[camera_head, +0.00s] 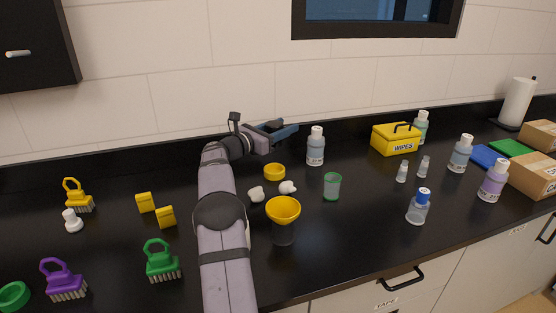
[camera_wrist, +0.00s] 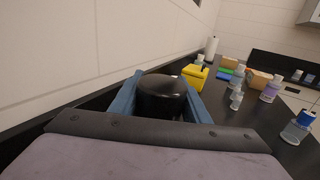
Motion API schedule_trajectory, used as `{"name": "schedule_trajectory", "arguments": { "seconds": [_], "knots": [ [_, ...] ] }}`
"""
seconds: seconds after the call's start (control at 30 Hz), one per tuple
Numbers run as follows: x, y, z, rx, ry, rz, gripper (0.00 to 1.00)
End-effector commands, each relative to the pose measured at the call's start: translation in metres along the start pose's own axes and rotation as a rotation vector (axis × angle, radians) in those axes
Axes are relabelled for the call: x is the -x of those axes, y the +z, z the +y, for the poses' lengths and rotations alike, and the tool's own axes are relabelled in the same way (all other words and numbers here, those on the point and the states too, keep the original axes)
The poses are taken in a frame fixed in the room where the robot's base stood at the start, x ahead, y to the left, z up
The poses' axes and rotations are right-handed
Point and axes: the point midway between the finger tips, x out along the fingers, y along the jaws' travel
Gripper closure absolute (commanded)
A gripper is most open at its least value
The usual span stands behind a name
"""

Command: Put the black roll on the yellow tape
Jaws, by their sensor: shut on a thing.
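The black roll (camera_wrist: 162,96) sits between the blue fingers of my gripper (camera_wrist: 163,90) in the wrist view, with a finger on each side. In the head view my gripper (camera_head: 282,131) is shut on it, up near the back wall. The roll is hard to make out there against the dark gripper. The yellow tape (camera_head: 274,171) is a short yellow ring lying on the black counter, nearer than my gripper and a little to its left in the picture. The yellow tape does not show in the wrist view.
Brushes and yellow blocks (camera_head: 155,209) lie left of my arm. A yellow wipes box (camera_head: 395,140) stands right.

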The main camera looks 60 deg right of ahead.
Motion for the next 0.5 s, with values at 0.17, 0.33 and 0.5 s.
{"name": "schedule_trajectory", "arguments": {
  "seconds": [0.17, 0.33, 0.5],
  "knots": [
    [0.0, -0.03, 0.0, 0.004, 0.001, 0.002, 0.82],
    [0.0, -0.048, 0.0, 0.001, 0.002, 0.0, 0.82],
    [0.0, -0.051, 0.0, 0.0, 0.001, 0.0, 0.82]
  ]
}}
